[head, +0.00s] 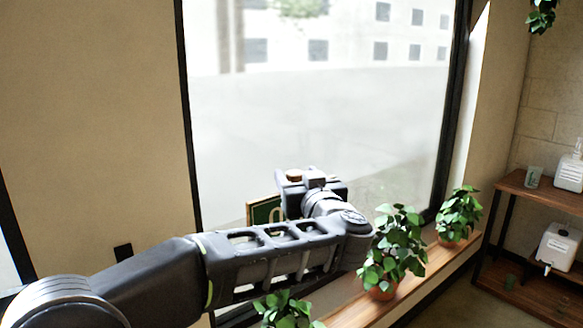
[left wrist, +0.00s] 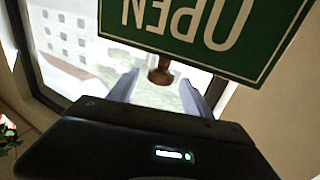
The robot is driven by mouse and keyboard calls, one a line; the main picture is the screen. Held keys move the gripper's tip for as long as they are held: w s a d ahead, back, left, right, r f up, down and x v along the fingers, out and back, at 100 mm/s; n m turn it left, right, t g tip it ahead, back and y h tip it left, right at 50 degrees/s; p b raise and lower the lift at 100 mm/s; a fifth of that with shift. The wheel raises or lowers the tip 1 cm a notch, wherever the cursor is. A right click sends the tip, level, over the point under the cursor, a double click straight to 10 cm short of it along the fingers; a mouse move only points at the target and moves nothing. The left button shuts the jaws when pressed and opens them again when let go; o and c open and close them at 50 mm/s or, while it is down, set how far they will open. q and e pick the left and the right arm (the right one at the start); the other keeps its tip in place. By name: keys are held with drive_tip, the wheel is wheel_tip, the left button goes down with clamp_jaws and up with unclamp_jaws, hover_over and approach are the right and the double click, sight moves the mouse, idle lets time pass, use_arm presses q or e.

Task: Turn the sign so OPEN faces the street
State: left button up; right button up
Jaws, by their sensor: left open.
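The sign is a green board with a pale border, hanging in front of the window. In the left wrist view the sign (left wrist: 215,62) shows white OPEN lettering upside down in the picture, on the face towards that camera. In the head view only part of the sign (head: 262,211) shows; my arm and gripper hide the rest. My left gripper (head: 297,177) is open beside the sign. In the left wrist view a brown knob (left wrist: 160,73) at the sign's edge lies between the spread fingers of my left gripper (left wrist: 159,88); I cannot tell whether they touch it. My right gripper is out of view.
Potted plants (head: 397,250) stand on the wooden sill (head: 428,270) below and right of my left arm. The large window (head: 330,110) is just behind the sign.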

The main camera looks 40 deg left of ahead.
sight(292, 171)
use_arm(q)
drive_tip(key=x, duration=0.5)
drive_tip(key=shift+a+p, duration=0.1)
drive_tip(key=shift+p, duration=0.3)
clamp_jaws()
idle(1.0)
